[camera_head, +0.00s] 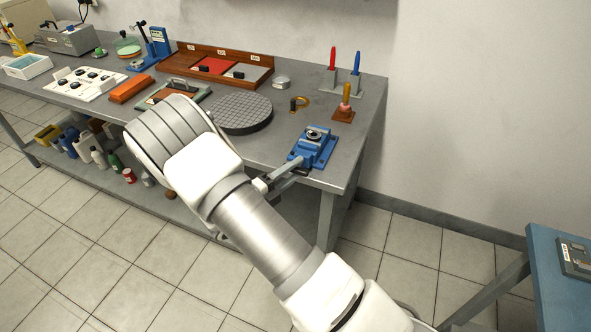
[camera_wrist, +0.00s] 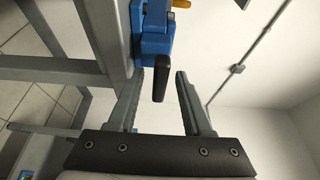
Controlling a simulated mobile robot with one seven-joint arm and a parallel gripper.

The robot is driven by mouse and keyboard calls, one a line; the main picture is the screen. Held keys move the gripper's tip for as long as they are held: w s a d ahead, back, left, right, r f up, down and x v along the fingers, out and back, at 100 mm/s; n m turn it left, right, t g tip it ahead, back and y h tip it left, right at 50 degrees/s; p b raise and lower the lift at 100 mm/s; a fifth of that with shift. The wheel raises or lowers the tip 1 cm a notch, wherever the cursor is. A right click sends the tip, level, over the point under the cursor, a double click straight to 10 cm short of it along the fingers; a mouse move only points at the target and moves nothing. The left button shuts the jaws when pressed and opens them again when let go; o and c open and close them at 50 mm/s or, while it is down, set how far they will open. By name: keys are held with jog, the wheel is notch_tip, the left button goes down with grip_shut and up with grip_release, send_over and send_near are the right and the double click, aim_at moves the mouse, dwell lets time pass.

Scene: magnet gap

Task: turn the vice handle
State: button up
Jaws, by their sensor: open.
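The blue vice (camera_head: 322,146) sits near the right front corner of the grey workbench. It also shows at the top of the wrist view (camera_wrist: 155,45), with its black handle (camera_wrist: 161,82) sticking out toward my gripper. My gripper (camera_head: 299,168) is at the bench's front edge, just in front of the vice. In the wrist view my gripper (camera_wrist: 160,75) is open, its two fingers apart, with the handle's end between them in the picture. Gaps show on both sides of the handle. In the head view the handle is hard to make out among the fingers.
The workbench (camera_head: 352,125) holds a round dark plate (camera_head: 242,113) left of the vice and a plunger-like tool on a brown base (camera_head: 343,114) behind it. Red and blue pens (camera_head: 333,60) stand farther back. A blue table (camera_head: 553,270) is at lower right. Floor between is clear.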

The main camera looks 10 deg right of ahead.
jog(key=shift+w+d, duration=0.2)
jog(key=shift+d, duration=0.1)
grip_shut()
dwell(0.5)
